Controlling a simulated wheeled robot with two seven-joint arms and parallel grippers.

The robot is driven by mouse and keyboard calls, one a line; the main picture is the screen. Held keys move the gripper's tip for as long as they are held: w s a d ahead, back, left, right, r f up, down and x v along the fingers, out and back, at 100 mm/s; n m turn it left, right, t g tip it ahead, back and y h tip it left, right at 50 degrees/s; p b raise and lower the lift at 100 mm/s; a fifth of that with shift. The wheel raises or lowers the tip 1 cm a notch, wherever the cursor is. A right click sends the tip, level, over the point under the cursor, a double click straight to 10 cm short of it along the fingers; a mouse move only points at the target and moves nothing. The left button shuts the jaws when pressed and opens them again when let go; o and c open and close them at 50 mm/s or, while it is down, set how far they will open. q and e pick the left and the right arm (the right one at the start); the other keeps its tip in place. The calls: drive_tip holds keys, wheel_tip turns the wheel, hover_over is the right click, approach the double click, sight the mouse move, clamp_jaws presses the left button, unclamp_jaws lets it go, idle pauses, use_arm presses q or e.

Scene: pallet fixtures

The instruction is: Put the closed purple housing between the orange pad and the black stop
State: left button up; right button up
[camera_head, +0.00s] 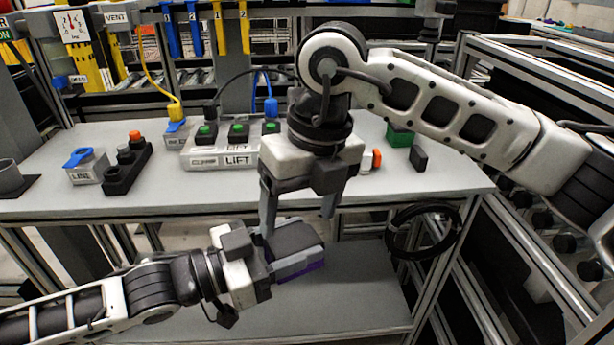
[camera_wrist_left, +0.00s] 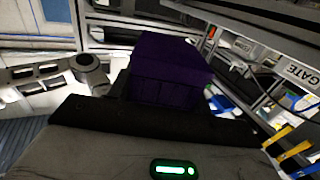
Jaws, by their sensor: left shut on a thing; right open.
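The purple housing (camera_head: 302,271) is held in my left gripper (camera_head: 296,254) in front of the table edge, above the lower shelf; much of it is hidden by the fingers. In the left wrist view the housing (camera_wrist_left: 170,68) looks dark purple and box-shaped, with its lid side unclear. My right gripper (camera_head: 298,212) is open, its fingers pointing down just above and behind the left gripper, with nothing between them. The orange pad (camera_head: 376,158) stands on the table to the right of my right wrist. The black stop (camera_head: 419,158) stands right of it, with a gap between.
A green block (camera_head: 399,137) stands behind that gap. A LIFT button box (camera_head: 238,158), a LINE box (camera_head: 88,167) and a black button strip (camera_head: 127,166) are on the table. The front right tabletop is clear.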

sight(294, 238)
drive_tip(key=shift+a+f, duration=0.25)
drive_tip(key=shift+f, duration=1)
drive_tip(key=shift+a+f, duration=0.2)
drive_tip(key=shift+f, duration=1.05)
drive_tip(key=c, duration=0.7)
use_arm(q)
drive_tip(key=o, duration=1.1)
use_arm(e)
drive_tip(key=shift+c, duration=1)
